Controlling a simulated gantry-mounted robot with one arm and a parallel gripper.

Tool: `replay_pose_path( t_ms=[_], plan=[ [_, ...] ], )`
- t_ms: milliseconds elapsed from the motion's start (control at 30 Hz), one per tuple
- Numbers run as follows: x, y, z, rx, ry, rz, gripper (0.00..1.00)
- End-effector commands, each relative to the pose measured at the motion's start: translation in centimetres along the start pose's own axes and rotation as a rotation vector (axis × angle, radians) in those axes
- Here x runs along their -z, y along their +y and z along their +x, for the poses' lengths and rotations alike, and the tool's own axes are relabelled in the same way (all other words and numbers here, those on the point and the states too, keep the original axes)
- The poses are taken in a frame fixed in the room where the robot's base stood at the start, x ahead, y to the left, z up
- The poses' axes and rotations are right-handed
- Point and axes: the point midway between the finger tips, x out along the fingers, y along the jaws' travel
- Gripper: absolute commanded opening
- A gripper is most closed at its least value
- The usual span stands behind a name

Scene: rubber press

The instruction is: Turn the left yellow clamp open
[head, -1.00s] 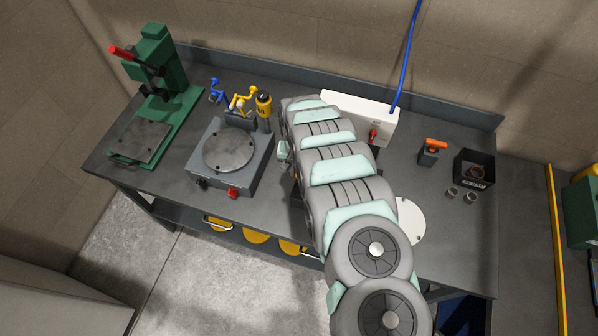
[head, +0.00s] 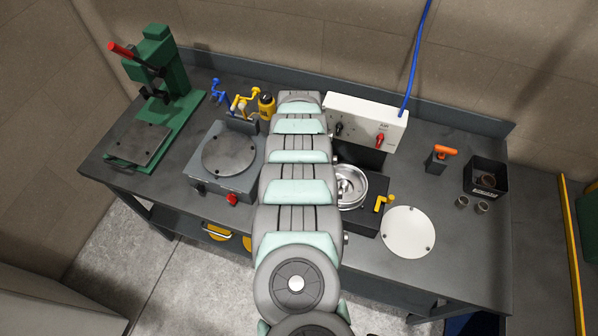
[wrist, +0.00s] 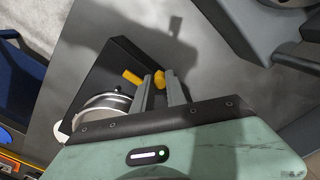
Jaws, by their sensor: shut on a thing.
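The yellow clamp (wrist: 159,80) sits between the two fingertips of my gripper (wrist: 161,84) in the wrist view, and the gripper is shut on it. A second yellow piece (wrist: 132,77) shows just left of the fingers; I cannot tell if it belongs to the same clamp. Both are by the black base (wrist: 118,58) with the round metal pot (wrist: 103,107). In the head view my arm covers the gripper and the left clamp. The right yellow clamp (head: 384,202) stands on the black base (head: 362,221), right of the metal pot (head: 349,187).
A white control box (head: 365,123) with a red switch stands behind the pot. A white disc (head: 408,232) lies to its right. A grey hot plate (head: 228,182) and a green press (head: 168,75) are on the left. An orange-handled tool (head: 441,157) stands at the right.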

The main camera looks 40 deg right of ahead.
Motion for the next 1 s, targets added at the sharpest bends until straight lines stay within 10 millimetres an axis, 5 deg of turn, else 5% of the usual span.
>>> replay_pose_path(
  t_ms=[667,700,1000],
  plan=[
    [0.16,-0.1,0.09,0.001,0.0,0.056,0.0],
    [0.16,-0.1,0.09,0.001,0.0,0.056,0.2],
    [0.14,-0.1,0.04,0.0,0.0,0.055,0.39]
  ],
)
